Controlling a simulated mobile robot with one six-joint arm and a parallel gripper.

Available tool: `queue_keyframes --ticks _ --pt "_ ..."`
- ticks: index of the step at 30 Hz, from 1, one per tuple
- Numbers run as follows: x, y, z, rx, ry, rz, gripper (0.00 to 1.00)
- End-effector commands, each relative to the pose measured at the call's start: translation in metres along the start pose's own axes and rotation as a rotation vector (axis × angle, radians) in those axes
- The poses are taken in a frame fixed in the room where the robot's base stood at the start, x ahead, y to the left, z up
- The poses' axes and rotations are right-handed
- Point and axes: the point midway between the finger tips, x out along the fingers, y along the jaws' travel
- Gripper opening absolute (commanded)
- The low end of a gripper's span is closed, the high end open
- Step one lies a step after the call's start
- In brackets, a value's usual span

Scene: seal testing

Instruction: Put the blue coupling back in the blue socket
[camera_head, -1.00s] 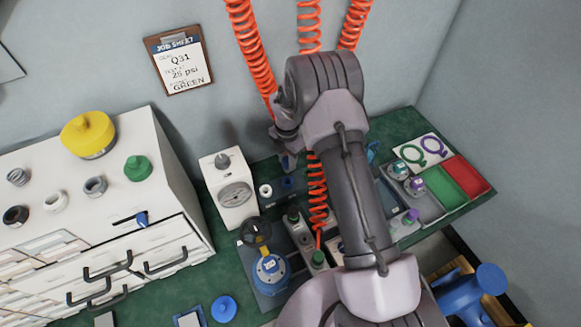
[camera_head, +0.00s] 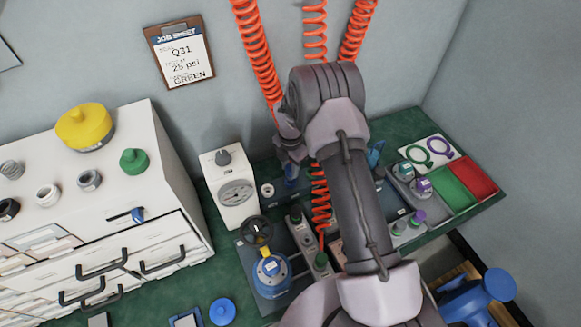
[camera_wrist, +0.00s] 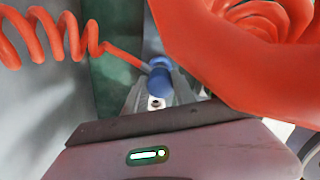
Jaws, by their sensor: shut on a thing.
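The blue coupling (camera_wrist: 160,82) is between the two grey fingers of my gripper (camera_wrist: 158,90), with an orange coiled hose's thin end reaching it in the wrist view. In the head view my gripper (camera_head: 290,158) is at the back of the green bench, right of the white gauge box, with a bit of the blue coupling (camera_head: 291,173) showing at the fingers. I cannot make out the blue socket for certain; my gripper and arm cover much of that area.
A white gauge box (camera_head: 236,193) stands close left of my gripper. Orange coiled hoses (camera_head: 257,55) hang behind; one (camera_head: 320,200) runs down to a green coupling (camera_head: 320,260). A blue regulator (camera_head: 270,270) is in front. Green and red trays (camera_head: 470,178) are at right.

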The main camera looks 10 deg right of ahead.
Motion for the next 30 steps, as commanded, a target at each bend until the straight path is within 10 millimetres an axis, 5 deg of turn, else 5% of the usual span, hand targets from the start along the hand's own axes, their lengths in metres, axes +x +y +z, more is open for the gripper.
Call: queue_keyframes --ticks 30 --pt "0.015 0.000 0.000 0.000 0.000 0.000 0.00"
